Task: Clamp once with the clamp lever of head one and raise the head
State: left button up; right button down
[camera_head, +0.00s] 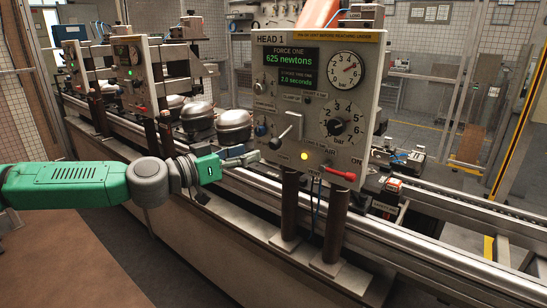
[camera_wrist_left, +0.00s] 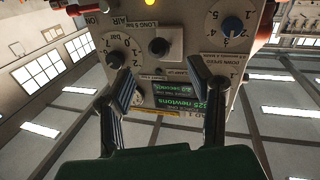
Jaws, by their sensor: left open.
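The head one panel (camera_head: 265,185) is a pale upright box marked HEAD 1, with a display reading 625 newtons. A grey crank-like lever (camera_head: 288,128) sits at its lower left; its label is too small to read. A red handle (camera_head: 338,173) sits at the lower right. My left gripper (camera_head: 245,156) is just left of the panel's lower part, below the grey lever. In the left wrist view the gripper (camera_wrist_left: 165,92) is open and empty, its fingers spread before the panel face (camera_wrist_left: 190,68), which appears upside down. My right gripper is not in view.
Dark posts (camera_head: 290,205) carry the panel above a long metal rail (camera_head: 450,248). Rounded metal compressors (camera_head: 234,127) stand on the line to the left, near my gripper. A second control panel (camera_head: 130,75) stands farther left. Open floor (camera_head: 55,250) lies in front.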

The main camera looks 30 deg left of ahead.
aim_at(270, 145)
pick_arm(q)
jog(key=b+x, duration=0.4)
jog(key=x, duration=0.3)
jog(key=shift+w, duration=0.2)
jog(key=shift+w+d, duration=0.25)
jog(key=shift+w, duration=0.3)
jog(key=shift+r, duration=0.1)
grip_shut()
